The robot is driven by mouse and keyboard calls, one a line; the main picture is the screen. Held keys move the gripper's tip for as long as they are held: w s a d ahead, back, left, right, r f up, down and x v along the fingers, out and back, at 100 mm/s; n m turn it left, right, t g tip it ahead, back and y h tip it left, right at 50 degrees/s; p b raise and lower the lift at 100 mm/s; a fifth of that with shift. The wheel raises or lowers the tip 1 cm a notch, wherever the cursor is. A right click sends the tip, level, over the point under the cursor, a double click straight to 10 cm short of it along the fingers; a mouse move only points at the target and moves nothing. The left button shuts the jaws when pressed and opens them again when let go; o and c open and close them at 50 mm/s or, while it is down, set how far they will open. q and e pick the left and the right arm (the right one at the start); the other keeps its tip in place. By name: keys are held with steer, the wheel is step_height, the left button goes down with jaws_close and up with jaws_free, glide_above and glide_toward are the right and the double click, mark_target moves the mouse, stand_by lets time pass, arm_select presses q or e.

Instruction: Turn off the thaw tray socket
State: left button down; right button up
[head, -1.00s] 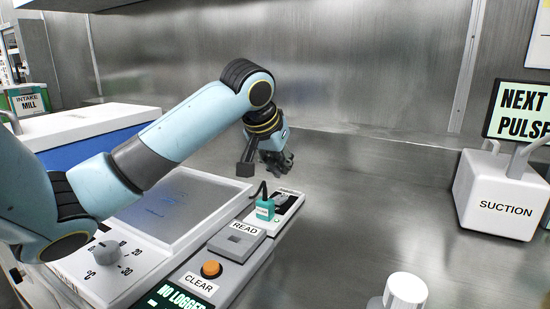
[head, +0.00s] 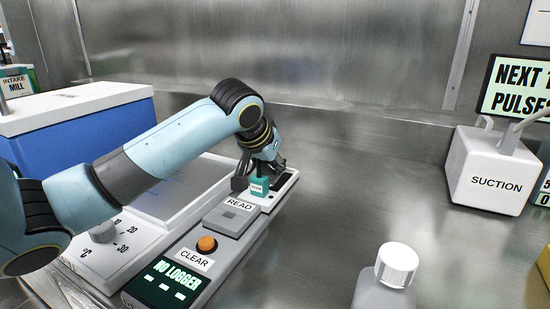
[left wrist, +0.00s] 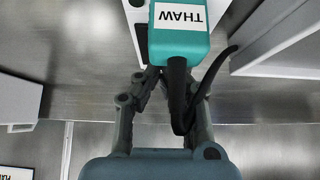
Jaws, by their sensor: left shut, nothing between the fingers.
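The teal plug (head: 259,189) sits upright on the white socket strip (head: 269,203), past the READ unit. In the left wrist view the plug (left wrist: 182,45) shows its THAW label, with a black cable running from it. My left gripper (head: 279,164) is shut and empty, just behind and above the plug. In the left wrist view the closed fingers (left wrist: 165,76) reach in under the plug's near edge, by the cable; their tips are partly hidden. I cannot tell whether they touch anything. The socket's switch is not clearly visible. My right gripper is out of view.
The flat tray (head: 180,190) is under my left arm. A white-capped bottle (head: 397,265) and the SUCTION unit (head: 492,178) stand right. The steel bench between is clear.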

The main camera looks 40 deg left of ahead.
arm_select(q)
steer(key=shift+r, duration=0.15)
steer(key=shift+w, duration=0.15)
steer(key=shift+w, duration=0.1)
steer(key=shift+w+a+r+p, duration=0.1)
steer(key=shift+w+a+p, duration=0.2)
steer(key=shift+w, duration=0.3)
